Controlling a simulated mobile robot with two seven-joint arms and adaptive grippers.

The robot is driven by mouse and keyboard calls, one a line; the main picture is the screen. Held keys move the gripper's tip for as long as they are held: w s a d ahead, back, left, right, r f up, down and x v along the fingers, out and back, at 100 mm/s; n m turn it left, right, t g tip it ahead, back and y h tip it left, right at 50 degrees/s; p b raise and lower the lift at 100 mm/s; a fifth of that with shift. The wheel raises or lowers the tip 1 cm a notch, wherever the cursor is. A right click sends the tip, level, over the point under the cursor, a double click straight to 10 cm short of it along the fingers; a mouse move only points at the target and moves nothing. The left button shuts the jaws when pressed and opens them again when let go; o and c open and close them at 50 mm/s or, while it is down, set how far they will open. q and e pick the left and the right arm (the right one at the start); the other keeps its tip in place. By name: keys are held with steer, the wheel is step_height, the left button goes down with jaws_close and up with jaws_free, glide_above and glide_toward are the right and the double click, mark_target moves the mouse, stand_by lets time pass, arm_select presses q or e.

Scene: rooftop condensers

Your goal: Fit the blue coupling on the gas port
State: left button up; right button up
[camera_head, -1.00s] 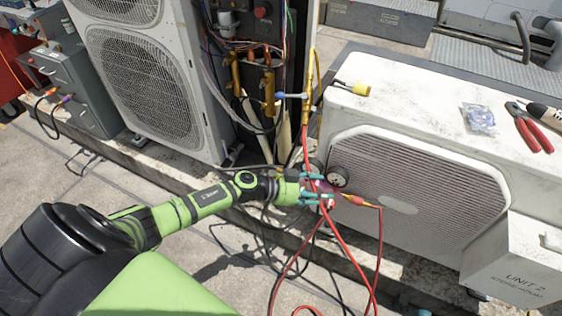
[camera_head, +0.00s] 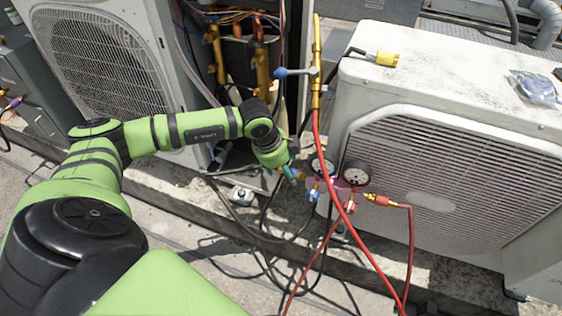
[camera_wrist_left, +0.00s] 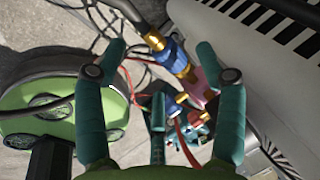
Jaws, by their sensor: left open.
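A blue coupling (camera_wrist_left: 176,58) with brass ends shows in the left wrist view, in line with a brass fitting on the pink manifold (camera_wrist_left: 207,83). A grey hose or pipe runs from its other end. My left gripper (camera_wrist_left: 160,48) is open. Its teal fingers stand apart on either side of the coupling; I cannot tell whether they touch it. In the head view, my left gripper (camera_head: 289,176) points down at the left end of the manifold (camera_head: 340,187). Brass valves (camera_head: 262,62) stand behind the arm, but I cannot tell which is the gas port. My right gripper is out of view.
Two gauges sit on the manifold, one clearly visible (camera_head: 357,177). A red hose (camera_head: 345,200) crosses in front, and a red coupling (camera_head: 382,200) is at the manifold's right. A white condenser (camera_head: 440,180) blocks the right. Black cables lie on the kerb.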

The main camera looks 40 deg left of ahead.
arm_select(q)
steer(key=shift+x, duration=1)
steer(key=shift+c, duration=0.4)
steer(key=c, duration=1.3)
steer(key=o, duration=0.6)
steer(key=shift+f, duration=0.1)
jaws_close()
